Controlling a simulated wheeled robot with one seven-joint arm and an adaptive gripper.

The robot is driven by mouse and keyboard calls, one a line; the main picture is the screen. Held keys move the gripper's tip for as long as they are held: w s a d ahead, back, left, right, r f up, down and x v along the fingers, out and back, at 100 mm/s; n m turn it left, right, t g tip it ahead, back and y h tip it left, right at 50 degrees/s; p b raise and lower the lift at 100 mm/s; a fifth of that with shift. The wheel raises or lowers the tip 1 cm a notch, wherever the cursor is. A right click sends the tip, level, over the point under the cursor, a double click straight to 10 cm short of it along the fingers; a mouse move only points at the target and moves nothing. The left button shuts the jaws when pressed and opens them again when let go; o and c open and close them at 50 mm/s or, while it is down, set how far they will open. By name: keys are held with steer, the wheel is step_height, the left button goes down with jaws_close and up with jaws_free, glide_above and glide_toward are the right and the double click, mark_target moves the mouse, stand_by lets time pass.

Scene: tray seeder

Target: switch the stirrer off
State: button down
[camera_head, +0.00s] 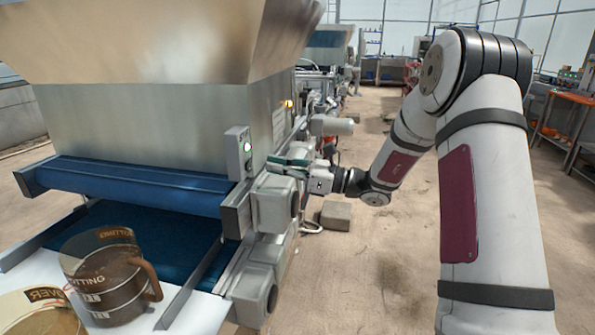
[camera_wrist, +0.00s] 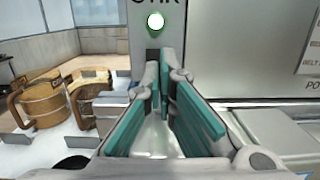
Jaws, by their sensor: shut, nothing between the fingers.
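The stirrer's control box (camera_head: 238,155) is a narrow grey box on the side of the big metal hopper, with a green light (camera_head: 247,147) lit on its face. In the wrist view the box (camera_wrist: 143,42) carries a partly cut-off label, and its light (camera_wrist: 155,20) glows white with a green rim. My gripper (camera_head: 270,161) has teal pads and is shut and empty, pointing at the lower part of the box. In the wrist view its fingertips (camera_wrist: 161,62) lie just below the light and hide the box face there. I cannot tell whether they touch it.
A blue roller (camera_head: 130,187) and belt run under the hopper (camera_head: 150,120). Grey motor housings (camera_head: 272,205) sit just below my gripper. An orange light (camera_head: 288,104) is farther along the hopper.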

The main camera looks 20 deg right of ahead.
mark_target(247, 155)
steer(key=shift+x, duration=1.7)
steer(key=shift+w+a+r+p, duration=0.15)
steer(key=shift+a+r+p, duration=0.2)
steer(key=shift+p, duration=0.2)
steer(key=shift+r+g+h+p, duration=0.3)
steer(key=shift+h+p, duration=0.1)
steer(key=shift+p, duration=0.2)
steer(key=shift+w+a, duration=0.15)
steer(key=shift+w+a+r, duration=0.1)
steer(key=shift+a+r, duration=0.1)
steer(key=shift+s+d, duration=0.25)
steer(key=shift+d, duration=0.25)
steer(key=v, duration=1.4)
steer(key=shift+d, duration=0.15)
